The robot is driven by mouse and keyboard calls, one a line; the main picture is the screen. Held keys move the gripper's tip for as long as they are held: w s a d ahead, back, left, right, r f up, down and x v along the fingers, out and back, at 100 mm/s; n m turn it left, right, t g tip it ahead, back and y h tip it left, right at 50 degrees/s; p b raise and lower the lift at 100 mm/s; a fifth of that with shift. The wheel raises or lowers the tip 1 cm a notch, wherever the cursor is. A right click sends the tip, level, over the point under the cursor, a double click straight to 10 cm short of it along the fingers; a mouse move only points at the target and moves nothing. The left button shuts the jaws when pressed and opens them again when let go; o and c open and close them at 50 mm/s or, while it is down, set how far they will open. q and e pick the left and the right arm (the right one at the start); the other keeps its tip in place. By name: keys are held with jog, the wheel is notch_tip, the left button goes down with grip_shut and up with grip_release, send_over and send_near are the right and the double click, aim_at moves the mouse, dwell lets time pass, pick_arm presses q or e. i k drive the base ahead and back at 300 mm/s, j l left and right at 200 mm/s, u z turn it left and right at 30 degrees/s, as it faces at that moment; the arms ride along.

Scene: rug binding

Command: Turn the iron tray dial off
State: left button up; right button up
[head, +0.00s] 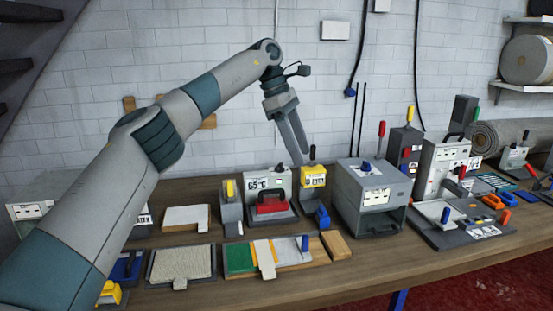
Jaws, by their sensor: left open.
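A grey unit with a "65°C" label (264,183) stands mid-bench in the head view, with a red iron-like block (271,204) on its front. It looks like the iron tray; its dial is too small to pick out for sure. A yellow box (313,177) with a white label and a small dark-topped lever stands just right of it. My left gripper (300,158) points down above the gap between the grey unit and the yellow box. Its fingers are slightly apart and hold nothing. Contact with the lever behind the fingertips cannot be told. My right gripper is out of view.
A grey box machine with a blue knob (376,196) stands to the right, with taller lever presses beyond it. A yellow-handled block (230,205) stands left. Boards and a textured mat (182,262) lie in front. The wooden bench (410,268) is clear at front right.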

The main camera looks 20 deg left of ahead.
aim_at(279, 168)
jog(key=i+j, duration=1.45)
